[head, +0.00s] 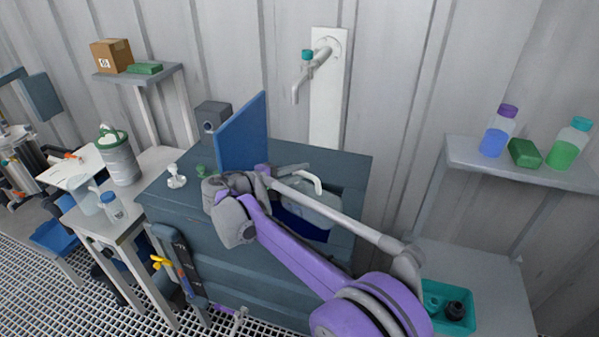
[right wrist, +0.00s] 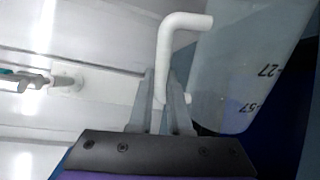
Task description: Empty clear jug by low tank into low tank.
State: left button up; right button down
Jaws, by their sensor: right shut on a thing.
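The clear jug (head: 312,207) has a white bent handle and is partly hidden behind my right arm. Its wall with "27" and "57" marks shows in the right wrist view (right wrist: 235,85). My right gripper (head: 290,172) is shut on the white handle; its fingers (right wrist: 168,105) close around the handle's lower part. The jug is over a dark blue opening (head: 300,228) in the dark bench, which may be the low tank. I cannot tell how far the jug is tilted or whether liquid is in it. My left gripper is not seen.
A blue upright panel (head: 242,135) stands left of the jug. A wall tap (head: 312,68) is behind. A side table at left holds another clear vessel (head: 86,201) and a blue-capped bottle (head: 113,207). A teal bin (head: 448,306) is at right.

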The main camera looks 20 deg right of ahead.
aim_at(308, 175)
jog(key=shift+w+a, duration=0.1)
jog(key=shift+w, duration=0.05)
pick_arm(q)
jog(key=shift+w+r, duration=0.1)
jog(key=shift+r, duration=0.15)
pick_arm(e)
jog(key=shift+w+a+n, duration=0.25)
jog(key=shift+w+n, duration=0.15)
jog(key=shift+w, duration=0.05)
jog(key=shift+w+a+n, duration=0.2)
jog(key=shift+w+n, duration=0.2)
jog(key=shift+w, duration=0.05)
jog(key=shift+g, duration=0.3)
dwell(1.0)
